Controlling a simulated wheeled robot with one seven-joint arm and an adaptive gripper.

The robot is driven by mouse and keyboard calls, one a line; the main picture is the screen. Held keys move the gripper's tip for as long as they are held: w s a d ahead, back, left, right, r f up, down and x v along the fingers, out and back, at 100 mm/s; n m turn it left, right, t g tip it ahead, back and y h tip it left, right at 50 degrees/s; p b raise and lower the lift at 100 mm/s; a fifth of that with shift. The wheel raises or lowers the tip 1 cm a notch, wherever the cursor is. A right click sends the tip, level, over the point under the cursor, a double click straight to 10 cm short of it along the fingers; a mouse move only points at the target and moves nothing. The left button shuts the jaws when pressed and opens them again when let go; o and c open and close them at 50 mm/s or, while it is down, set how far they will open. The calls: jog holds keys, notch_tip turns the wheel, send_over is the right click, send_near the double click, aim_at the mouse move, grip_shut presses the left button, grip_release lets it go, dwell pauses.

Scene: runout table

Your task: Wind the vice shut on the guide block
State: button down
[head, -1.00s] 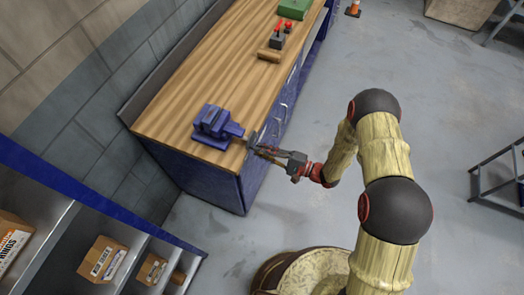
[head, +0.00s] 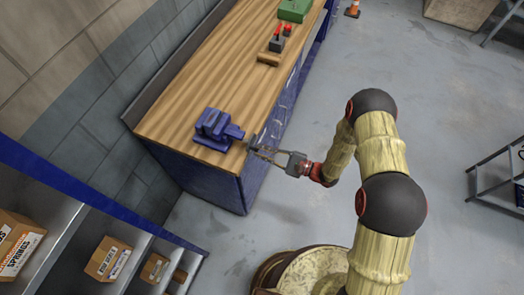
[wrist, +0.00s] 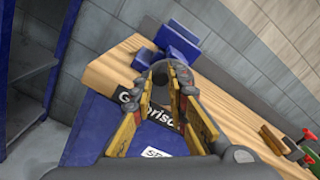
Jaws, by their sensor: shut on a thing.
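The blue vice (head: 213,128) stands on the near end of the wooden bench top, its front facing the bench's right edge. It also shows at the top of the wrist view (wrist: 178,42). My gripper (head: 254,146) is at the front of the vice, just past the bench edge. In the wrist view its yellow-sided fingers (wrist: 163,85) are shut on the dark vice handle (wrist: 160,68), which the fingertips partly hide. I cannot make out a guide block between the vice jaws from either view.
The bench top (head: 200,85) is bare behind the vice. Farther along lie a wooden piece (head: 268,58), red-topped tools (head: 277,43) and a green box (head: 294,10). A shelf with cardboard boxes (head: 108,258) stands at the lower left.

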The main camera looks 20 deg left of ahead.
jog(key=shift+w+r+m, duration=0.1)
jog(key=shift+m, duration=0.2)
jog(key=shift+w+r+m+p, duration=0.15)
jog(key=shift+m+p, duration=0.15)
jog(key=shift+m, duration=0.2)
jog(key=c, duration=1.8)
grip_release()
jog(key=shift+c, duration=0.2)
